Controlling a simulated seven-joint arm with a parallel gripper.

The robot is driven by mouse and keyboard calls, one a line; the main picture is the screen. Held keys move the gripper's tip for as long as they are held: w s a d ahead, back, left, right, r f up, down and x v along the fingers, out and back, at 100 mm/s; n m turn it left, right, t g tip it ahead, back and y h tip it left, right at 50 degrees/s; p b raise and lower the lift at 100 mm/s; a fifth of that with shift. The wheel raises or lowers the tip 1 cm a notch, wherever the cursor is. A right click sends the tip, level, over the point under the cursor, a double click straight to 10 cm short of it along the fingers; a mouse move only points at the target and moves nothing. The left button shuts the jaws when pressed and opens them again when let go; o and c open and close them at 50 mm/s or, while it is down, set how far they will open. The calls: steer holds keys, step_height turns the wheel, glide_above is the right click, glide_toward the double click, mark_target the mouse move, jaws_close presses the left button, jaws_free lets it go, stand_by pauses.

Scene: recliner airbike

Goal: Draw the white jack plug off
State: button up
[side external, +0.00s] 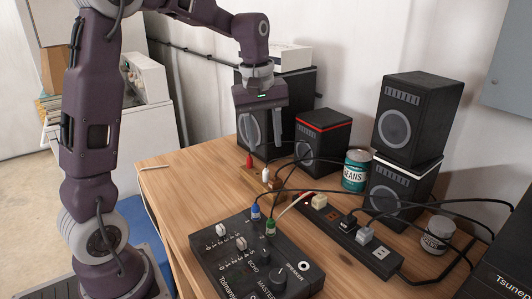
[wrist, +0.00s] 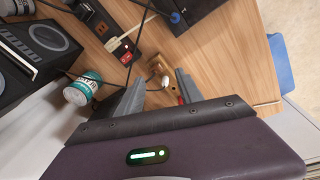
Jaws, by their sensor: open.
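The white jack plug (side external: 266,175) stands upright at a small wooden block (side external: 251,183) on the table, below my gripper in the side view. It also shows in the wrist view (wrist: 165,82), in the gap between my fingers. A red plug (side external: 249,162) stands close by at the same block; part of it shows beside a finger in the wrist view (wrist: 181,100). My gripper (side external: 260,142) is open and empty, pointing down above the plugs, with a gap between its fingertips and the white plug.
Black speakers (side external: 323,140) stand behind and to the right. A teal bean can (side external: 356,170) and a power strip (side external: 345,228) are to the right. A mixer (side external: 225,262) with blue and green plugs sits in front. Black cables cross the table. The table's left part is fairly clear.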

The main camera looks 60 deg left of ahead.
mark_target(266, 170)
steer(key=w+a+f+n, duration=0.1)
steer(key=a+f, duration=0.1)
steer(key=w+a+f+n+g, duration=0.1)
steer(key=w+a+f+n, duration=0.1)
steer(key=f, duration=0.1)
steer(key=w+a+f+n, duration=0.1)
steer(key=w+a+f, duration=0.1)
steer(key=a+f, duration=0.1)
steer(key=shift+w+n+g, duration=0.15)
steer(key=shift+n+g, duration=0.15)
step_height(266, 170, down, 7)
steer(key=shift+a+f, duration=0.1)
steer(key=shift+f, duration=0.05)
jaws_close()
